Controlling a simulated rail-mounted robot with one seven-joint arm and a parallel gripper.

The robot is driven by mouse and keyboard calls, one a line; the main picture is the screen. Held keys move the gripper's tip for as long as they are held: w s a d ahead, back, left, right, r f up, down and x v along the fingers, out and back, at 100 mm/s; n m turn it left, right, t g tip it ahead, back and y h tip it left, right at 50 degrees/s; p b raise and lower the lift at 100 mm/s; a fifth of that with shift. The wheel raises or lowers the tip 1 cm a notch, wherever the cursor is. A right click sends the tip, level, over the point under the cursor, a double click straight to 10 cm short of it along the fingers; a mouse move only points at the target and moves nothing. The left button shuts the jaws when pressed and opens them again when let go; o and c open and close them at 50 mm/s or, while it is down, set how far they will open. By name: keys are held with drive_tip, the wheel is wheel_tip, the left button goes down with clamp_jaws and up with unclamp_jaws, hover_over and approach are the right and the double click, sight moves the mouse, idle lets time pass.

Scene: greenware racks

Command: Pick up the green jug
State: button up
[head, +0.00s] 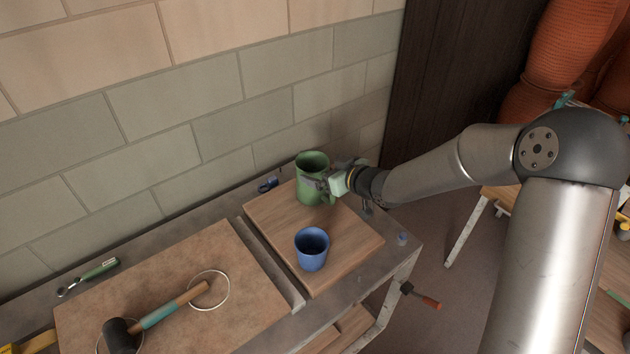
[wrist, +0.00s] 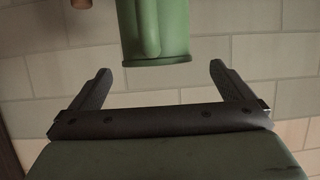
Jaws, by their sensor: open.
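The green jug (head: 312,165) stands upright at the back of a wooden board (head: 350,250), near the brick wall. My gripper (head: 318,186) is at the jug's right side in the head view and covers part of it. In the wrist view the jug (wrist: 175,30) shows at the top, with its handle (wrist: 147,28) facing the camera and part of it cut off by the frame. My gripper (wrist: 160,68) is open there, fingers spread wider than the jug. The jug appears just past the fingertips, and I see no contact in this view.
A blue cup (head: 312,258) stands on the same board, in front of the jug. A brown board (head: 110,305) to the left carries a mallet (head: 155,318) and a wire ring (head: 226,289). A small blue item (head: 268,185) lies left of the jug. The wall (head: 215,135) is close behind.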

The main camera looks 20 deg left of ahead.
sight(304, 160)
drive_tip(key=p+x, duration=0.1)
drive_tip(key=x, duration=0.4)
drive_tip(key=shift+w+a+f+p, duration=0.1)
drive_tip(key=shift+w+a+p, duration=0.05)
drive_tip(key=shift+w+p, duration=0.2)
drive_tip(key=c, duration=1.5)
drive_tip(key=shift+c, duration=1)
drive_tip(key=shift+r, duration=0.2)
